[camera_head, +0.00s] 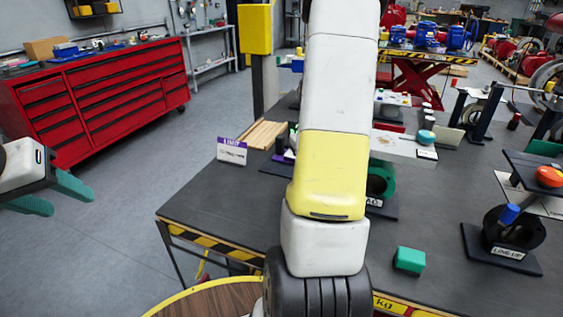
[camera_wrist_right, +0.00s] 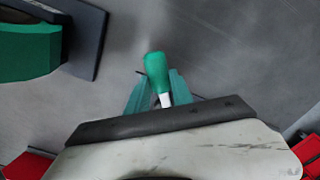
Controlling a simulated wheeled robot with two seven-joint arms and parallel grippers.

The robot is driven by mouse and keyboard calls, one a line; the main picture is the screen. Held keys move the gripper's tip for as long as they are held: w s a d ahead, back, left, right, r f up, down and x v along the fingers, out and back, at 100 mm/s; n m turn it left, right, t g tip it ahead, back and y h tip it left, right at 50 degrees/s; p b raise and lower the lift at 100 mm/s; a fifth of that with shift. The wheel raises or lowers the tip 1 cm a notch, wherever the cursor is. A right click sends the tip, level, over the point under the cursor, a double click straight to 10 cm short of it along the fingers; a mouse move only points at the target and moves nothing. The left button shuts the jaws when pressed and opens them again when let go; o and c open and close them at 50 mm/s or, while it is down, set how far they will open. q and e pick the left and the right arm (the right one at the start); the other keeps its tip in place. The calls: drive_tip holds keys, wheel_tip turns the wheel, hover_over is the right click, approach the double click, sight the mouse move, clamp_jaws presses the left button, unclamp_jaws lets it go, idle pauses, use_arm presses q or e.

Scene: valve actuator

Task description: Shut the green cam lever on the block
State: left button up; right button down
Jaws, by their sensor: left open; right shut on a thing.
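In the right wrist view, a green lever handle (camera_wrist_right: 156,70) with a short white shank stands between the fingers of my right gripper (camera_wrist_right: 160,90). The right gripper is shut on it. The lever's far end and its pivot are not clear. In the head view my right arm covers the right gripper and the lever. My left gripper (camera_head: 62,193) is open and empty at the left edge, over the floor and away from the table. The block that bears the lever cannot be made out with certainty.
A green rounded body on a dark plate (camera_wrist_right: 88,45) lies at upper left in the wrist view. In the head view, a small green block (camera_head: 409,260) sits on the dark table (camera_head: 215,205). A LINE-UP fixture (camera_head: 505,235) stands right. A red tool cabinet (camera_head: 120,95) stands left.

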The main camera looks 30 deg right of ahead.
idle(0.4)
drive_tip(key=c, duration=1.1)
unclamp_jaws()
wheel_tip(320, 180, up, 8)
drive_tip(key=shift+f, duration=0.1)
